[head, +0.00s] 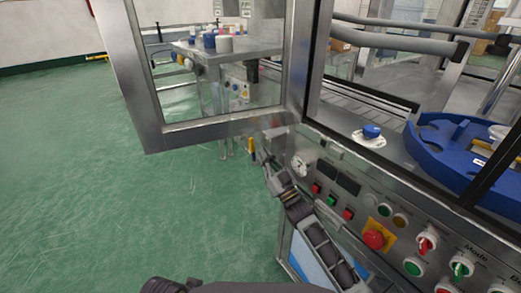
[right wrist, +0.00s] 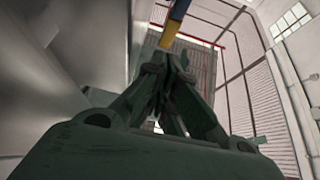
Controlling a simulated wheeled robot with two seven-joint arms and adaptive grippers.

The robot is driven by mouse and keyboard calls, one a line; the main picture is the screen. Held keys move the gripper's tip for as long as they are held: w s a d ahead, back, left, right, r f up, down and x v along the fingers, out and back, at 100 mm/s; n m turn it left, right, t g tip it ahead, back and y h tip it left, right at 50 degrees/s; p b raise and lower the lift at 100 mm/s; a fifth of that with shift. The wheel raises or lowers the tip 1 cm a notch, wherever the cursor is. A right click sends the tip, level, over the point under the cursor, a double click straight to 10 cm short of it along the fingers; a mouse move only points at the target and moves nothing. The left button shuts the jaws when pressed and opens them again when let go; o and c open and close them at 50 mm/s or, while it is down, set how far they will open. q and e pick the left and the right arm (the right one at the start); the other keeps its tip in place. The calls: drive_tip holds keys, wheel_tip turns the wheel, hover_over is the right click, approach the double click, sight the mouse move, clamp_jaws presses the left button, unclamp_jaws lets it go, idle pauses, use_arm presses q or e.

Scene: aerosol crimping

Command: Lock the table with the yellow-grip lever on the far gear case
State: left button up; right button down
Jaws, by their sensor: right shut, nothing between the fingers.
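The yellow grip of the lever (head: 252,146) hangs below the open door frame in the head view, at the far end of the machine. In the right wrist view a yellow end (right wrist: 171,32) on a blue bar shows just beyond my fingertips. My right gripper (head: 265,155) is at the end of my arm, close to the right of the yellow grip. In the right wrist view my right gripper (right wrist: 168,62) is shut, its fingertips together and empty. I cannot tell whether they touch the grip. The gear case is mostly hidden. My left gripper is not in view.
A control panel with a red emergency button (head: 374,239) and a gauge (head: 301,164) runs beside my right arm. The metal-framed door (head: 215,131) stands above the lever. A blue rotary table (head: 437,160) is at the right. Green floor on the left is clear.

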drive_tip(key=v, duration=0.7)
drive_tip(key=shift+s, duration=0.15)
